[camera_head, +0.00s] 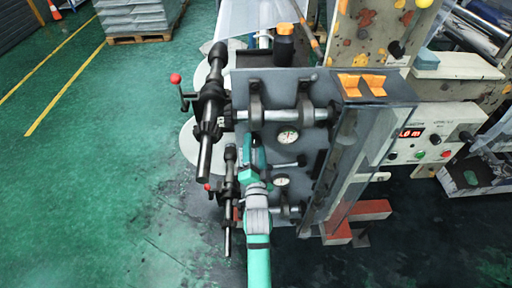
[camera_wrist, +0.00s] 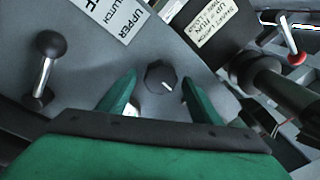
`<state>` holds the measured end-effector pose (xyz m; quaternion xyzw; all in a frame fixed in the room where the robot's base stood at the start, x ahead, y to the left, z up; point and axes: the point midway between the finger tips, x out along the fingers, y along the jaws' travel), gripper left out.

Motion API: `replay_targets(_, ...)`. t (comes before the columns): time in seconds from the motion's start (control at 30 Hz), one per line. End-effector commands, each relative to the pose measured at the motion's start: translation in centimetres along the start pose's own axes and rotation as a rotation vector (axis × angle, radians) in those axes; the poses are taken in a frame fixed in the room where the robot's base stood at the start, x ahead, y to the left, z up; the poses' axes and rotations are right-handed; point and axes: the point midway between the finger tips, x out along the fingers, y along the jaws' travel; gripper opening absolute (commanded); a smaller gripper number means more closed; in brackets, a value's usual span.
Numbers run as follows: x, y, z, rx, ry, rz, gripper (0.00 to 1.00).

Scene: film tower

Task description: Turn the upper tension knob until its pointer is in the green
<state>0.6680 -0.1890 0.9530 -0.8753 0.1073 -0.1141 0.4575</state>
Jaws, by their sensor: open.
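The black upper tension knob (camera_wrist: 162,76) is on the grey panel in the wrist view, with a small pale mark near its lower edge. My gripper (camera_wrist: 159,78) is open, its two green fingers to the left and right of the knob with visible gaps. Any green zone around the knob is not visible. In the head view my gripper (camera_head: 252,158) is at the panel, left of the gauges, and the knob is hidden. The upper gauge (camera_head: 288,136) and lower gauge (camera_head: 281,181) have white faces; their needles are too small to read.
A ball-ended lever (camera_wrist: 45,68) stands left of the knob, near a label (camera_wrist: 115,16) reading UPPER. A red-tipped lever (camera_wrist: 293,40) is at right. Dark shafts (camera_head: 208,125) stick out left of the panel (camera_head: 268,92). The green floor (camera_head: 100,180) at left is clear.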

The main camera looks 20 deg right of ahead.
Motion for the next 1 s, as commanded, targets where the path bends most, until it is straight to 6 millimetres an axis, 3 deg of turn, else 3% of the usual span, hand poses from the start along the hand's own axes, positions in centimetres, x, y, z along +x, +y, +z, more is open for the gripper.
replay_targets(0.6,-9.1,0.1,-0.1,-0.001,0.000,0.001,0.58)
replay_targets(0.8,-10.6,0.0,-0.1,0.000,0.000,-0.001,0.58)
replay_targets(1.0,-10.9,0.0,-0.1,0.000,0.000,-0.002,0.58)
